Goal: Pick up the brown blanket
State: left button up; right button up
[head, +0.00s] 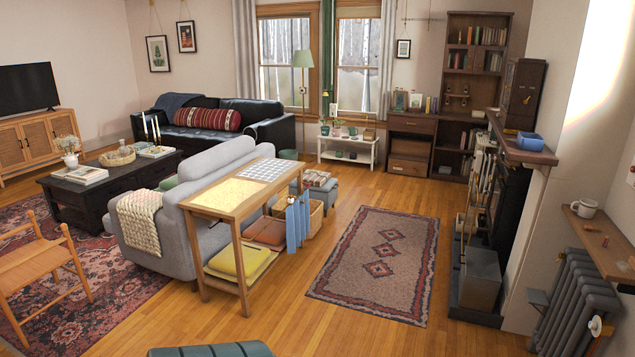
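A reddish-brown folded cloth (267,231), the only thing I see that fits the brown blanket, lies on the lower shelf of the wooden console table (222,203) behind the grey sofa. A yellow folded cloth or cushion (238,260) lies on the same shelf, nearer to me. A table leg and blue upright pieces (298,222) stand close to the brown cloth's right side. A cream knitted blanket (140,217) hangs over the grey sofa's arm. Neither of my grippers shows in the head view.
A patterned rug (378,262) lies on open wood floor right of the console table. A wooden chair (45,265) stands at left, and a green striped seat top (210,350) shows at the bottom edge. A fireplace and radiator (578,300) line the right wall.

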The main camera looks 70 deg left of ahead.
aim_at(318, 177)
jog(key=u, duration=2.2)
jog(key=i+j, duration=0.2)
jog(key=i, duration=0.25)
jog(key=i+j+z, duration=0.15)
jog(key=i, duration=0.3)
jog(key=i+z, duration=0.3)
jog(key=i, duration=0.4)
jog(key=i+z, duration=0.3)
jog(key=i, duration=0.4)
jog(key=i+u, duration=0.1)
jog(key=i, duration=1.3)
jog(key=i+u, duration=0.2)
jog(key=i, duration=1.2)
jog(key=i+j+z, duration=0.1)
jog(key=i+z, duration=0.15)
jog(key=i, duration=1.15)
